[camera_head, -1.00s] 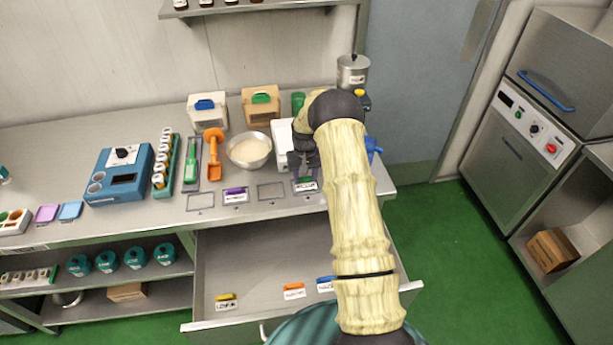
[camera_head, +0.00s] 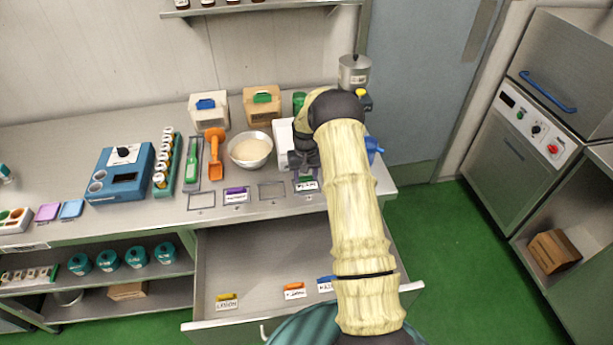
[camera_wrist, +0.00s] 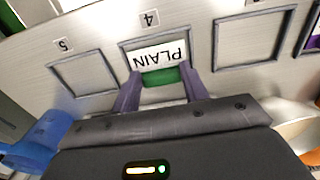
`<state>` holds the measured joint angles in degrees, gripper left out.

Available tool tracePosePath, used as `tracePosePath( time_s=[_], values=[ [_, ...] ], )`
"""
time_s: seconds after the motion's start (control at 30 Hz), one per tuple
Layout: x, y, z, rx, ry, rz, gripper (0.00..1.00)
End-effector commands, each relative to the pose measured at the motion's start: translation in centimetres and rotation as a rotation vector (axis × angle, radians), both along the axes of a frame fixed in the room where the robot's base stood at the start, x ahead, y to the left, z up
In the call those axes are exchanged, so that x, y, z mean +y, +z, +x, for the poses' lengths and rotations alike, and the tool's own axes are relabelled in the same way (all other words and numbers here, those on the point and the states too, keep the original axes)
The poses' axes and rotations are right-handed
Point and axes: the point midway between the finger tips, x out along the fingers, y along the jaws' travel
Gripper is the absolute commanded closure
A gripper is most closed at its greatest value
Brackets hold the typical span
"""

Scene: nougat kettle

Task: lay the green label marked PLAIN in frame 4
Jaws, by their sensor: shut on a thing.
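The white label marked PLAIN (camera_wrist: 157,54), with a green grip block, shows upside down in the wrist view. It appears to lie within the outline of frame 4 (camera_wrist: 124,46), whose number tag is just beyond it. My gripper (camera_wrist: 160,84) is shut on the green block, one purple finger at each side. In the head view the label (camera_head: 306,187) is at the counter's front edge, below my gripper, and my arm partly covers that area. Whether the label touches the counter fully is hard to tell.
Empty frame 5 (camera_wrist: 84,73) and another empty frame (camera_wrist: 250,38) flank frame 4. A purple-gripped label (camera_head: 236,195) lies in a frame farther left. An open drawer (camera_head: 255,262) below holds yellow, orange and blue labels. A white bowl (camera_head: 250,150) stands behind.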

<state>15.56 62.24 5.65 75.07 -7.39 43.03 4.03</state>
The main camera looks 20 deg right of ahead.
Motion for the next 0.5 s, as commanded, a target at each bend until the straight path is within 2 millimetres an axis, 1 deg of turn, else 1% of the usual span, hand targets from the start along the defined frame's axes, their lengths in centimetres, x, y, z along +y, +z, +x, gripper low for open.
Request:
tracePosePath(
  time_s=[0.5],
  values=[
    [0.2, -0.47, 0.01, 0.0, 0.002, 0.0, 0.89]
  ],
)
